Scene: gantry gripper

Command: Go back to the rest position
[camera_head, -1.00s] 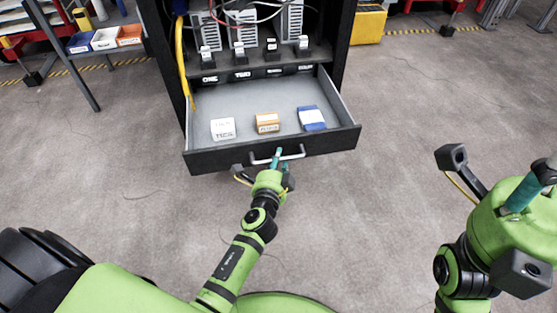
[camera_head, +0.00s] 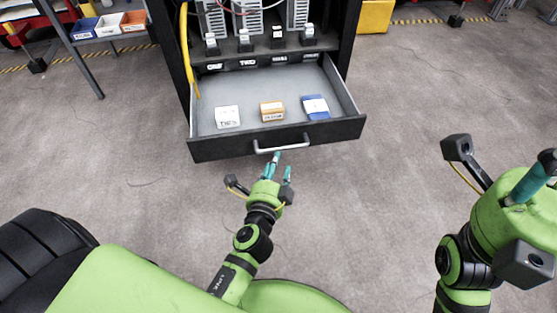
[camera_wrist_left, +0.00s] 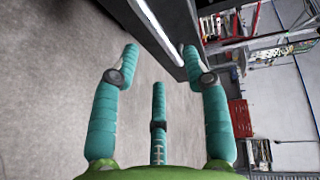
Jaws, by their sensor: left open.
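My left gripper (camera_head: 281,168) is open and empty, just in front of the open drawer (camera_head: 225,152) and apart from its handle (camera_head: 281,144). In the left wrist view, my left gripper (camera_wrist_left: 160,85) shows its teal fingers spread with nothing between them. The drawer's handle (camera_wrist_left: 153,25) passes beyond the fingertips at the top of that view. My right gripper (camera_head: 530,182) is at the right edge of the head view, with one teal finger visible; its other fingers are hidden or cut off.
The drawer holds a white box (camera_head: 228,117), an orange box (camera_head: 272,110) and a blue box (camera_head: 315,106). The black cabinet (camera_head: 345,40) stands behind it. A shelf with small bins (camera_head: 108,24) is at the upper left. The floor (camera_head: 390,150) right of the drawer is clear.

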